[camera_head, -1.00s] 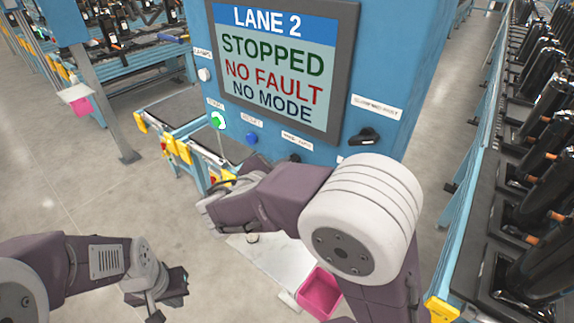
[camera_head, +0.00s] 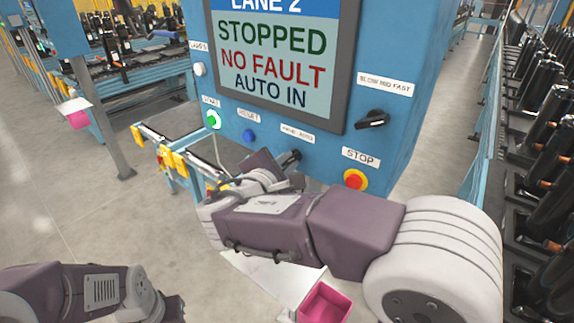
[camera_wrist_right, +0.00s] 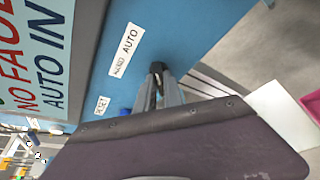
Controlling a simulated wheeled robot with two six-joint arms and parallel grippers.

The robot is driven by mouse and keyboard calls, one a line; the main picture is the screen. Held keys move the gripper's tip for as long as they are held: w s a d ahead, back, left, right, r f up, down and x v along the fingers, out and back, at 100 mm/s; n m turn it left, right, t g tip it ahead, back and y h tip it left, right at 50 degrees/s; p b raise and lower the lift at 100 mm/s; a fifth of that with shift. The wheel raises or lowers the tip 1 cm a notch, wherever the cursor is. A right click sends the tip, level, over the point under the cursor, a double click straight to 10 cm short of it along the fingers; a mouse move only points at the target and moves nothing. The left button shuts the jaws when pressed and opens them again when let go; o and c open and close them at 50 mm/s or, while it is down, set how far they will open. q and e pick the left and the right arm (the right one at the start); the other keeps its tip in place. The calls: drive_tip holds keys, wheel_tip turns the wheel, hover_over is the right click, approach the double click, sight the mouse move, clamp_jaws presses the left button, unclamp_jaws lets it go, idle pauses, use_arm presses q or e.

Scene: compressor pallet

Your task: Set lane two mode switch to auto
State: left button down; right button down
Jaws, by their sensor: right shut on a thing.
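The lane two mode switch is a black knob (camera_head: 290,158) under the HAND AUTO label (camera_head: 297,134) on the blue panel. The screen (camera_head: 278,60) reads STOPPED, NO FAULT, AUTO IN. My right gripper (camera_wrist_right: 157,78) is shut on the knob, which is mostly hidden between the fingers in the right wrist view. The knob's exact angle is hard to tell. In the head view my right wrist hides most of the fingers. My left gripper (camera_head: 172,308) is at the bottom left, partly cut off, away from the panel.
A green-lit button (camera_head: 213,119), a blue reset button (camera_head: 249,135), a red stop button on yellow (camera_head: 355,180) and a black speed knob (camera_head: 373,119) are close by on the panel. A pink bin (camera_head: 324,303) stands below. Racks of black compressors line the right.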

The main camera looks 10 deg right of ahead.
drive_tip(key=c, duration=1.5)
unclamp_jaws()
drive_tip(key=shift+o, duration=0.2)
drive_tip(key=shift+s+a, duration=0.25)
drive_tip(key=b+v, duration=0.2)
drive_tip(key=v, duration=0.6)
drive_tip(key=shift+s+r, duration=0.1)
drive_tip(key=shift+r, duration=0.05)
